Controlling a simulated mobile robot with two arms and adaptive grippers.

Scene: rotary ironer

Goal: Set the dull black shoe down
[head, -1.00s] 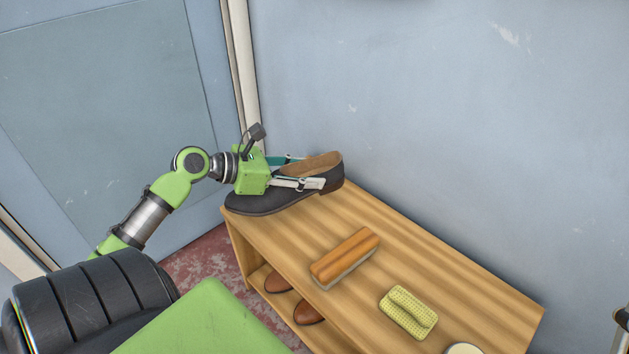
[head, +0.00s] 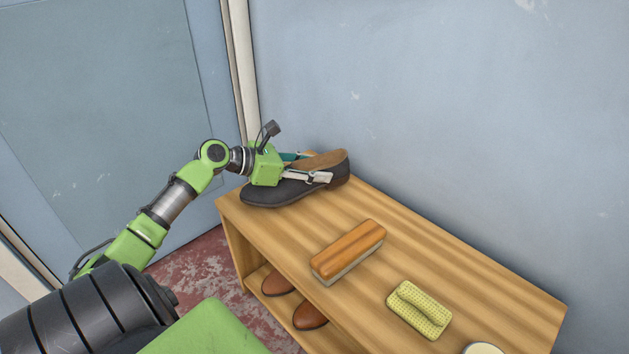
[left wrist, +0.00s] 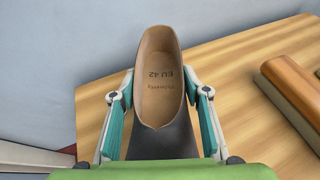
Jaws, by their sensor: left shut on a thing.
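The dull black shoe (head: 285,192) is at the far left end of the wooden bench top (head: 440,255), toe to the left and heel to the right. Its tan insole, marked "EU 42", shows in the left wrist view (left wrist: 160,85). My left gripper (head: 315,168) is shut on the shoe, one finger on each side of it. In the head view the shoe is at or just above the wood; I cannot tell whether its sole touches. My right gripper is not in view.
A wooden-backed brush (head: 348,250) and a yellow sponge-like pad (head: 418,309) lie on the bench top. A round tin (head: 483,348) is at the lower edge. Brown shoes (head: 309,316) stand on the shelf below. A wall runs close behind the bench.

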